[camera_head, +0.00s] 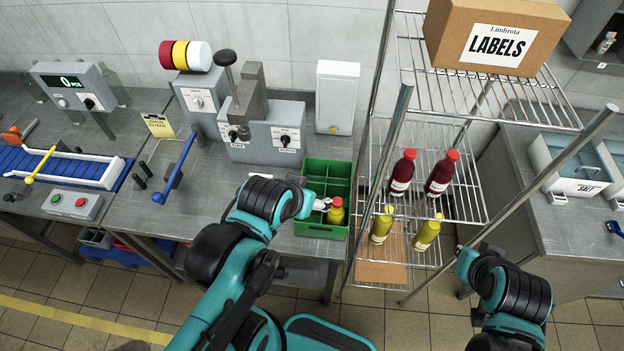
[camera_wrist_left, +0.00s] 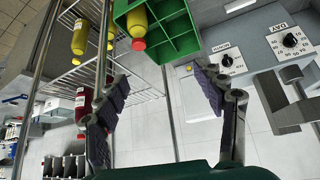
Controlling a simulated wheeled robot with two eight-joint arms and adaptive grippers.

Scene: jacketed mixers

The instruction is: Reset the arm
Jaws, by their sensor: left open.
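My left gripper (camera_head: 322,203) is over the front of the green divided crate (camera_head: 322,231), beside a yellow bottle with a red cap (camera_head: 335,215). In the left wrist view my left gripper (camera_wrist_left: 160,88) has its two padded fingers spread wide with nothing between them. The green crate (camera_wrist_left: 178,48) and the yellow bottle (camera_wrist_left: 137,22) lie beyond the fingertips there, and the bottle is in a crate compartment. My right arm is at the lower right, in front of the wire rack; its gripper (camera_head: 460,252) shows only small, and I cannot make out its fingers.
The wire rack (camera_head: 450,205) holds two red bottles (camera_head: 421,173) and two yellow bottles (camera_head: 404,230); a labels box (camera_head: 492,35) is on top. Its slanted posts stand between my arms. A blue conveyor (camera_head: 62,165) is at left.

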